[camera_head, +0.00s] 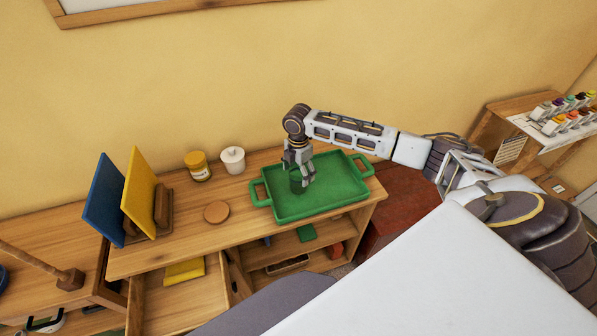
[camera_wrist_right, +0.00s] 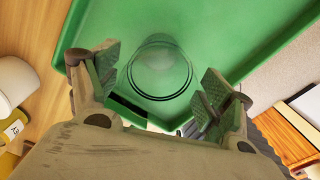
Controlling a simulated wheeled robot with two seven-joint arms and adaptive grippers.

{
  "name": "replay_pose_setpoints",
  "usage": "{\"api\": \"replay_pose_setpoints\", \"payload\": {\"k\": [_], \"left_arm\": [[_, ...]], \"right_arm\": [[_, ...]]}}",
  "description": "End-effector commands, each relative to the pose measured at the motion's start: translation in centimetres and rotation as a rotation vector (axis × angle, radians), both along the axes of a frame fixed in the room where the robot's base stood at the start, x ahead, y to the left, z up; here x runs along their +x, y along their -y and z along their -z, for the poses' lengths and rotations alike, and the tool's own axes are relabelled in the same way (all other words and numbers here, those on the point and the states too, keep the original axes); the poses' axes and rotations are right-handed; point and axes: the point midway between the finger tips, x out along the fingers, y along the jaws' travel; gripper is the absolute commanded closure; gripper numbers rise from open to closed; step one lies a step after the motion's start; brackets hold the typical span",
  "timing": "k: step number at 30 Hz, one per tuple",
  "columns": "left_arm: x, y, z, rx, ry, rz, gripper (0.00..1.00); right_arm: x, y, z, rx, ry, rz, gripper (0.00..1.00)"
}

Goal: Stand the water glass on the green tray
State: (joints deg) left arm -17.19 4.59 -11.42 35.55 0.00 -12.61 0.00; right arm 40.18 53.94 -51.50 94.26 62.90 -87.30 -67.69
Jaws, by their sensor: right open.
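The green tray (camera_head: 335,204) lies on the wooden sideboard top, with a handle at each end. The water glass (camera_head: 297,181) is clear and looks upright on the left part of the tray, under my right gripper (camera_head: 299,171). In the right wrist view the glass (camera_wrist_right: 160,68) shows as a round rim against the green tray (camera_wrist_right: 235,25). There, the open fingers of my right gripper (camera_wrist_right: 165,98) are on either side of the near side of the glass, with gaps visible. My left gripper is not in view.
A yellow-lidded jar (camera_head: 198,166) and a white lidded pot (camera_head: 232,160) stand left of the tray. A round wooden coaster (camera_head: 217,212) lies nearby. Blue (camera_head: 104,200) and yellow (camera_head: 139,193) boards stand in a rack further left. An open drawer (camera_head: 172,300) juts out below.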

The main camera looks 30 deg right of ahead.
Motion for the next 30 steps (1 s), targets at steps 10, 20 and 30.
{"api": "replay_pose_setpoints", "payload": {"k": [10,20,30], "left_arm": [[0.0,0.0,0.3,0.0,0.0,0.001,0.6],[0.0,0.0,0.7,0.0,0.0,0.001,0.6],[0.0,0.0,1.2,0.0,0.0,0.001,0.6]], "right_arm": [[0.1,0.0,-1.3,0.001,0.001,0.0,0.19],[0.1,0.0,-5.7,0.0,0.002,0.0,0.19],[0.1,0.0,-10.5,0.0,0.002,0.0,0.19]]}}
